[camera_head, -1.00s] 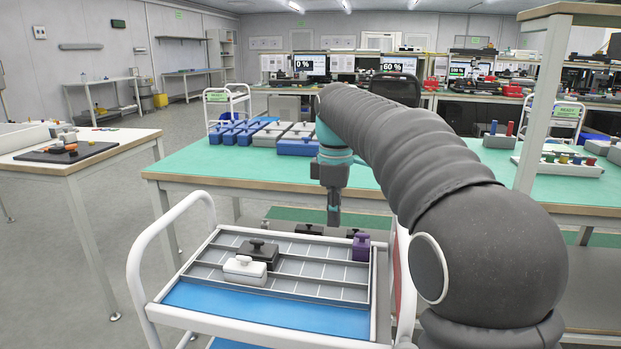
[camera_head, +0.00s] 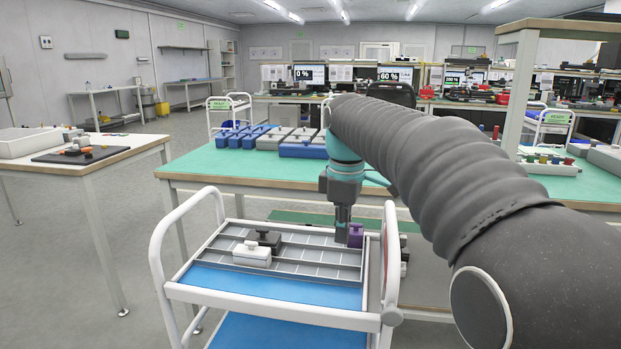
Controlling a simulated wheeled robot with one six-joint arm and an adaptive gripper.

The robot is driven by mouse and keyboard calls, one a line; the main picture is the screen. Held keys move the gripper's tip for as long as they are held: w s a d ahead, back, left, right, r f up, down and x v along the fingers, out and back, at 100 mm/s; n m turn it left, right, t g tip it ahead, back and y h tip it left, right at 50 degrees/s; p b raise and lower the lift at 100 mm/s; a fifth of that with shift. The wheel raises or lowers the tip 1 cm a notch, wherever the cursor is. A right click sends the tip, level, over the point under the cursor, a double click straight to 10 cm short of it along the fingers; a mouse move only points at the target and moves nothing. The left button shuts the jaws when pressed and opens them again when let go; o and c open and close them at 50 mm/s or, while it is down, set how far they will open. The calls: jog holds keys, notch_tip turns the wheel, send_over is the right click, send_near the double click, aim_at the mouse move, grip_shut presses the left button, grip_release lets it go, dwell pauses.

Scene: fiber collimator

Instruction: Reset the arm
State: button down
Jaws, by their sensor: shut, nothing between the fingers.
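My arm reaches in from the right in a grey ribbed sleeve. My gripper (camera_head: 342,236) points down over the right part of a grey compartment tray (camera_head: 300,270) on a white cart. Its fingers are together and hold nothing. A purple block (camera_head: 355,235) stands in the tray just right of the fingertips; whether they touch cannot be told. A white block (camera_head: 252,254) and a black block (camera_head: 266,239) stand side by side in the tray's left part.
The white cart (camera_head: 162,250) has raised tube handles on both sides and a blue surface. Behind it is a green-topped table (camera_head: 210,168) with blue and grey cases (camera_head: 303,150). Another table (camera_head: 80,170) stands at the left, with open floor between.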

jog(key=s+d+m, duration=0.2)
jog(key=s, duration=0.2)
jog(key=s+d+f+m+t, duration=0.1)
jog(key=s+d+m, duration=0.1)
jog(key=s, duration=0.2)
jog(key=s+d+m+t, duration=0.1)
jog(key=s+m, duration=0.1)
jog(key=s, duration=0.2)
jog(key=shift+s+d+f+m, duration=0.2)
jog(key=shift+d+f+m, duration=0.1)
jog(key=shift+d, duration=0.1)
jog(key=s+d+f+m+t, duration=0.3)
jog(key=s+f+m, duration=0.4)
jog(key=s+f, duration=0.3)
jog(key=s, duration=0.3)
jog(key=shift+s+d+m, duration=0.15)
jog(key=shift+d+m, duration=0.15)
jog(key=shift+d, duration=0.05)
